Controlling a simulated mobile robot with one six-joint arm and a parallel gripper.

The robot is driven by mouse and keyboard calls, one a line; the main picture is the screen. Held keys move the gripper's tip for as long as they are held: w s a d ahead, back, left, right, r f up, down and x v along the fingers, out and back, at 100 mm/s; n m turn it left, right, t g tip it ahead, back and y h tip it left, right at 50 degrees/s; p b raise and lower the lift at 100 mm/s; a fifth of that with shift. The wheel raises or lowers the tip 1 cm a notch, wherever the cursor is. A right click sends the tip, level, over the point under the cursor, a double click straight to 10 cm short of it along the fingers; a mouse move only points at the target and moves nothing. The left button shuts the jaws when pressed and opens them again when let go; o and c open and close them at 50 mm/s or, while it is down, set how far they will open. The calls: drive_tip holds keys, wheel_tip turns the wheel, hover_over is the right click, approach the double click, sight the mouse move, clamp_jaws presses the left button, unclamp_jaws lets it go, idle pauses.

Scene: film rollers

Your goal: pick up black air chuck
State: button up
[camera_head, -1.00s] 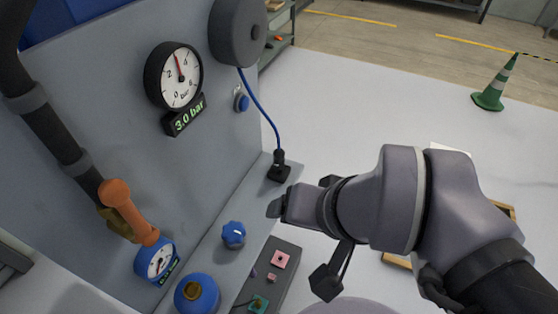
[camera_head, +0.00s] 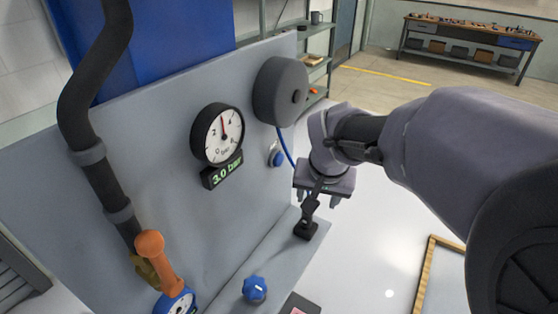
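The black air chuck (camera_head: 310,206) stands upright in a small black holder (camera_head: 305,231) on the grey ledge. Its blue hose (camera_head: 287,147) runs up to a dark grey reel on the panel and passes partly behind my gripper. My gripper (camera_head: 319,199) points down at the chuck from above, with its fingertips at the height of the chuck's upper part. The fingers are apart, one on each side of the chuck in this view. I cannot tell whether they touch it, and the top of the chuck is hidden.
The grey panel holds the hose reel (camera_head: 280,92), a pressure gauge (camera_head: 217,135) with a 3.0 bar display, and a blue button (camera_head: 276,156). A blue knob (camera_head: 255,289) stands on the ledge. An orange-handled valve (camera_head: 157,258) is at lower left. White floor lies right.

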approach(307, 215)
drive_tip(key=shift+n+h, duration=0.3)
drive_tip(key=b+x, duration=0.1)
drive_tip(key=x, duration=0.1)
drive_tip(key=w+b+x, duration=0.1)
drive_tip(key=x, duration=0.2)
drive_tip(key=b+x, duration=0.2)
drive_tip(key=x, duration=0.1)
drive_tip(key=shift+w+a+r, duration=0.15)
drive_tip(key=shift+w+r, duration=0.05)
drive_tip(key=shift+r, duration=0.05)
drive_tip(key=b+x, duration=0.2)
drive_tip(key=x, duration=0.4)
drive_tip(key=shift+s, duration=0.1)
drive_tip(key=shift+s+r, duration=0.1)
drive_tip(key=shift+c, duration=1.1)
clamp_jaws()
